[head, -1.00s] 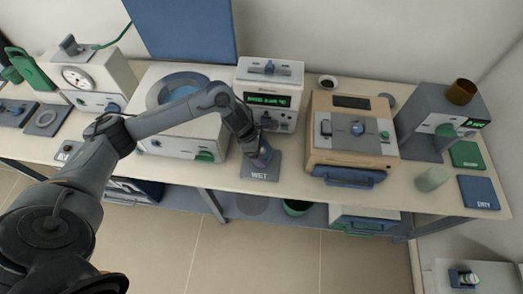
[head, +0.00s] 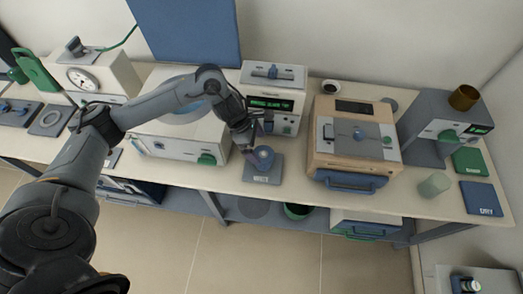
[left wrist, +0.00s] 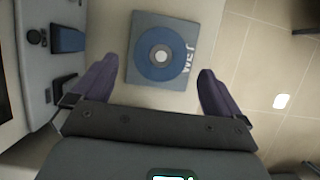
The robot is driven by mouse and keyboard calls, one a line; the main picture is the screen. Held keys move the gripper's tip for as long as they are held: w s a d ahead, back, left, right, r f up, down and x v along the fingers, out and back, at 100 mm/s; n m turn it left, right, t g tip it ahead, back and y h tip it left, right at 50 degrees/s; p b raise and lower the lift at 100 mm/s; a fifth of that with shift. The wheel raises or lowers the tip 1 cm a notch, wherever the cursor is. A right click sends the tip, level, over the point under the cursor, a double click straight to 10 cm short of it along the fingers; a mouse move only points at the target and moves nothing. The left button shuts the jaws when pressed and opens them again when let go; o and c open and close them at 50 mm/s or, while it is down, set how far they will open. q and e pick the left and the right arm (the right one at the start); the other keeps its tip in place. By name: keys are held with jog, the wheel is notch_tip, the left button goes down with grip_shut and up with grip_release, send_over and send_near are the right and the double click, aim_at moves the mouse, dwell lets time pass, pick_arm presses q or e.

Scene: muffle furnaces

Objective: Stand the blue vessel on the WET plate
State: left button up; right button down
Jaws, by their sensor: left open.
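The blue vessel (head: 264,158) stands on the grey WET plate (head: 275,176), on the front part of the bench. In the left wrist view, I look down on the round blue vessel (left wrist: 147,64) with a pale centre; it appears upright within the edges of the WET plate (left wrist: 133,75). My left gripper (head: 254,147) is just behind and left of the vessel in the head view. Its purple fingers are open and apart from the vessel. In the left wrist view, the open fingers of this gripper (left wrist: 157,72) show on either side of the plate, with nothing between them held.
A white device with a green display (head: 277,103) stands behind the plate. A white furnace (head: 180,140) is to the left and a tan furnace (head: 330,155) to the right. A pale green cup (head: 434,184) and a blue plate (head: 481,197) lie further right. The bench's front edge is close.

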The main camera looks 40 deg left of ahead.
pick_arm(q)
jog(key=v, duration=0.5)
jog(key=s+d+f+n+t+h, duration=0.1)
jog(key=d+f+n+t, duration=0.15)
jog(key=d+n, duration=0.7)
jog(key=d+f+n+t, duration=0.2)
jog(key=d+n+t, duration=0.1)
jog(key=d+n, duration=0.65)
jog(key=s+a+f+n+g+y, duration=0.1)
jog(key=s+a+n+g+y, duration=0.1)
jog(key=s+n, duration=0.7)
jog(key=s+a+f+n+g+y, duration=0.2)
jog(key=s+a+n, duration=0.2)
jog(key=s+n, duration=0.5)
jog(key=n, duration=0.8)
jog(key=shift+a+f+y, duration=0.25)
jog(key=shift+f+y, duration=0.05)
jog(key=shift+g, duration=0.25)
